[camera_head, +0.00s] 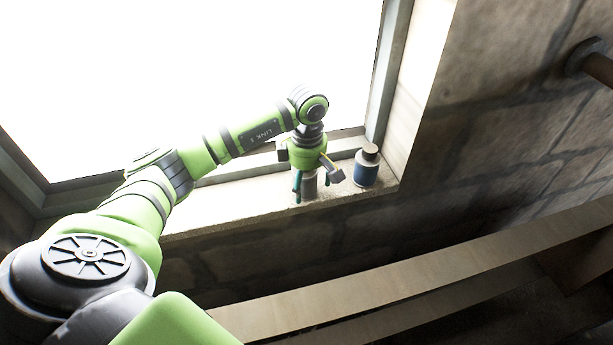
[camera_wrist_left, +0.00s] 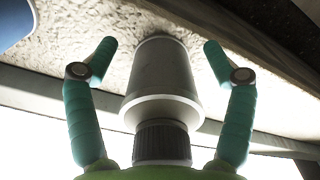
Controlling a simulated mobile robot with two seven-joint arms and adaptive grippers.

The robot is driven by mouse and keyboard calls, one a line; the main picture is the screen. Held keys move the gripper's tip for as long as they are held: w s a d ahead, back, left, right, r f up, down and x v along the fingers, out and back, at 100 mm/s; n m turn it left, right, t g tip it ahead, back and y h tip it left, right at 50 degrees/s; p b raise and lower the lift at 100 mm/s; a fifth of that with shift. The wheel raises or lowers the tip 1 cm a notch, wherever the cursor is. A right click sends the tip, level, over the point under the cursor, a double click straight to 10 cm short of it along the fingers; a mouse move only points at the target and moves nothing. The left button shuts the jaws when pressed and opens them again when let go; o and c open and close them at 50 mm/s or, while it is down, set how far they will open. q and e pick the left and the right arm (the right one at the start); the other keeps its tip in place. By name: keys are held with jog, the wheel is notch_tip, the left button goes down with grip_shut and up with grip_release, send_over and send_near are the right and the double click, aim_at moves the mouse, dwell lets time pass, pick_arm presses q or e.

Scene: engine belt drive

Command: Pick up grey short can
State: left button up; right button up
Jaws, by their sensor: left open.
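The grey short can (camera_head: 309,189) stands on the stone window sill, mostly hidden under my left gripper in the head view. In the left wrist view the can (camera_wrist_left: 160,75) shows a smooth grey body, a wider pale shoulder and a dark ribbed neck towards my palm. My left gripper (camera_wrist_left: 160,48) is open, with one green finger on each side of the can. Gaps show between both fingers and the can's body, so the can is not gripped. The left gripper also shows above the sill in the head view (camera_head: 311,184). My right gripper is not in view.
A blue can with a grey top (camera_head: 366,168) stands on the sill (camera_head: 230,213) just right of my left gripper. The window frame (camera_head: 383,70) rises behind it. A stone wall (camera_head: 490,110) lies to the right. Wooden beams (camera_head: 400,285) run below the sill.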

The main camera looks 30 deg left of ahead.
pick_arm(q)
jog(key=c, duration=1.3)
jog(key=shift+r, duration=0.1)
